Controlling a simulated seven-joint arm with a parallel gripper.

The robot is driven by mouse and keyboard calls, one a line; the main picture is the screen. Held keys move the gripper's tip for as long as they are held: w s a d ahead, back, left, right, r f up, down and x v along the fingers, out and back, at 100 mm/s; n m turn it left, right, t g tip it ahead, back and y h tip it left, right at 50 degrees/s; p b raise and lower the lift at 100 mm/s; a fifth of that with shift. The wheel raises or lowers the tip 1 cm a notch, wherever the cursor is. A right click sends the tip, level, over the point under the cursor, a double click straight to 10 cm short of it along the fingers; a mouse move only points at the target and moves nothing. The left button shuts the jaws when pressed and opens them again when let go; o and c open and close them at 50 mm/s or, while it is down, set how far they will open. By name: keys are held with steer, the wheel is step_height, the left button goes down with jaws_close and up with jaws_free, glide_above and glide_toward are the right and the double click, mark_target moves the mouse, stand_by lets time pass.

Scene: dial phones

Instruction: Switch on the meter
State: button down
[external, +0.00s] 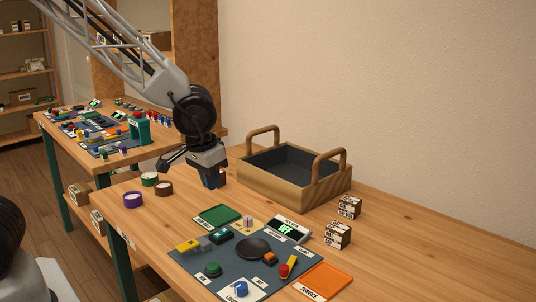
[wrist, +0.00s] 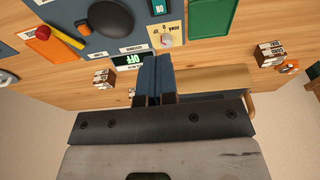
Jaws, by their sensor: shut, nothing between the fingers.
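The meter (external: 288,229) is a white box with a dark screen reading OFF in green, at the back edge of the dark panel (external: 205,265). Its OFF screen also shows in the wrist view (wrist: 128,60), left of my fingers. An orange rocker switch (external: 270,258) sits on the panel in front of the meter; it also shows in the wrist view (wrist: 96,26). A pale dial (external: 248,222) is left of the meter. I cannot tell which control belongs to the meter. My gripper (external: 211,182) is shut and empty, above the table behind the panel; its fingers (wrist: 158,67) are together.
A wooden basket (external: 318,189) with two raised handles stands right of my gripper. A red-yellow lever (external: 287,268), black disc (external: 254,248), green button (external: 213,269) and blue knob (external: 241,288) crowd the panel. Small boxes (external: 338,234) stand right. Table at far right is clear.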

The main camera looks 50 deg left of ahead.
mark_target(224, 229)
steer(key=shift+w+f, duration=0.4)
steer(key=shift+f, duration=1.75)
steer(key=shift+w+f, duration=0.4)
steer(key=shift+f, duration=1.8)
steer(key=shift+w+f, duration=0.4)
steer(key=shift+f, duration=1.75)
